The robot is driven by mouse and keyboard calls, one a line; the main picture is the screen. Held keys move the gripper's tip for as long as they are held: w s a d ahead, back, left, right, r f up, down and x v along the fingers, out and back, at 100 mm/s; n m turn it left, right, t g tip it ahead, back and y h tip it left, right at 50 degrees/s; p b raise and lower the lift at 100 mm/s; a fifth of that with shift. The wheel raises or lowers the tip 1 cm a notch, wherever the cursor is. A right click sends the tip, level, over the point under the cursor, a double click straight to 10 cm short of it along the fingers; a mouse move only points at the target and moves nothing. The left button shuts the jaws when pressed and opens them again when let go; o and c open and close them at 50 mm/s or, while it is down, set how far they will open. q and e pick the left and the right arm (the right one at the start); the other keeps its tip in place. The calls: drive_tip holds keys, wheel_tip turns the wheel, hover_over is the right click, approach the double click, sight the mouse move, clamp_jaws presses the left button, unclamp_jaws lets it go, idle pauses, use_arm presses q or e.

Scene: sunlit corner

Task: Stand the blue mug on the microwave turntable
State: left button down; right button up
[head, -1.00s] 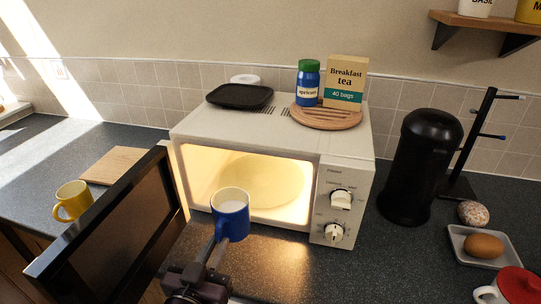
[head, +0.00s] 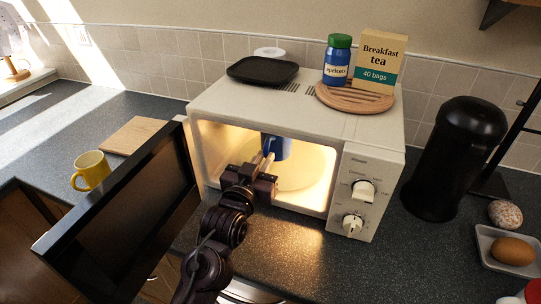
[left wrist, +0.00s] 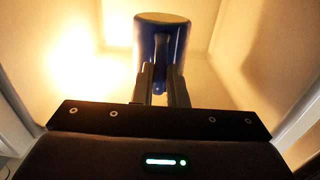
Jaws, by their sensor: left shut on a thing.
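The blue mug (head: 277,149) is inside the lit microwave (head: 300,110), upright, over the pale round turntable (head: 307,172). I cannot tell whether its base touches the turntable. My left gripper (head: 267,163) reaches in through the open front and is shut on the mug. In the left wrist view the mug (left wrist: 162,50) stands between the two fingers (left wrist: 160,88), and its lower part is partly hidden by them. The microwave door (head: 125,200) is swung wide open to the left. My right gripper is not in view.
A black tray (head: 262,70), an apricots jar (head: 337,62) and a tea box (head: 380,62) on a round wooden board (head: 352,98) sit on the microwave. A yellow mug (head: 91,170) is left of the door. A black bin (head: 455,160) stands right.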

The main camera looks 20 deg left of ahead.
sight(271, 148)
use_arm(q)
drive_tip(key=w+p, duration=0.1)
drive_tip(key=w, duration=0.4)
drive_tip(key=shift+d+r, duration=0.1)
wheel_tip(271, 148, down, 3)
drive_tip(key=shift+s+f+p, duration=0.15)
drive_tip(key=shift+f+p, duration=0.05)
drive_tip(key=shift+p, duration=0.2)
drive_tip(key=shift+f, duration=0.7)
drive_tip(key=c, duration=1.5)
unclamp_jaws()
drive_tip(key=shift+o, duration=0.2)
